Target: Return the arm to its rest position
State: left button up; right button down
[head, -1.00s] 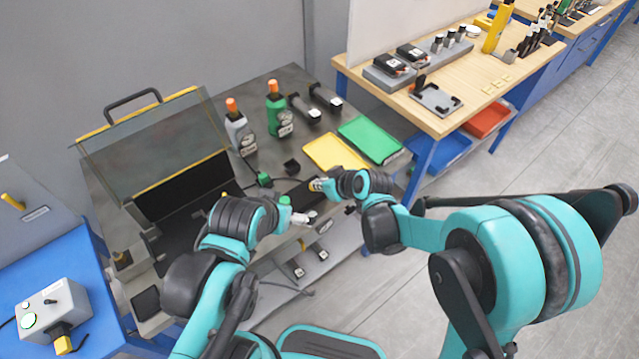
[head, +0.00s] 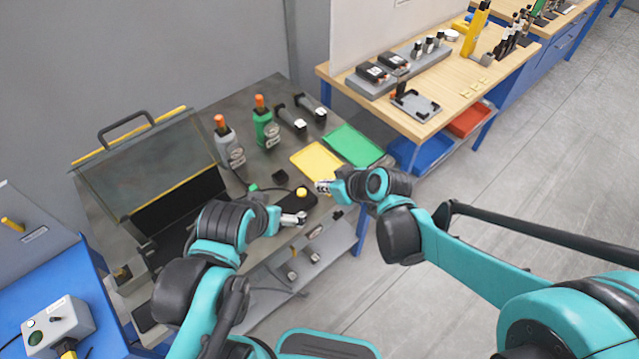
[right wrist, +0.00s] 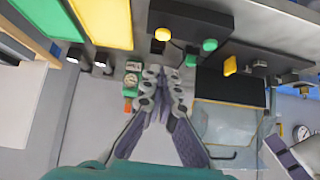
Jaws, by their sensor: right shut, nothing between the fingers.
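My right arm, teal and black, comes in from the right in the head view. Its gripper (head: 325,186) is over the front of the grey metal bench (head: 185,305), beside a black box with a yellow button (head: 301,192). In the right wrist view this gripper (right wrist: 163,72) has its fingers together with nothing between them. My left gripper (head: 297,218) is near the bench's front edge; it is small there and its finger opening is unclear.
A yellow tray (head: 318,163) and a green tray (head: 353,146) lie beyond the right gripper. Grey and green bottles (head: 264,122) with orange caps stand behind. A clear-lidded machine (head: 150,165) is on the left. A wooden workbench (head: 450,95) stands right; the floor (head: 480,190) in front is clear.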

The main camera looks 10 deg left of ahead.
jog(key=shift+d, duration=0.15)
dwell(0.3)
jog(key=s+d+f+m+t+h+b, duration=0.1)
jog(key=s+d+m+h+b, duration=0.2)
jog(key=d, duration=1)
jog(key=s+d+f+m+t+h+b, duration=0.1)
jog(key=s+d+m+h+b, duration=0.3)
jog(key=d, duration=0.9)
jog(key=s+m, duration=0.3)
jog(key=s, duration=0.2)
jog(key=shift+s+d, duration=0.25)
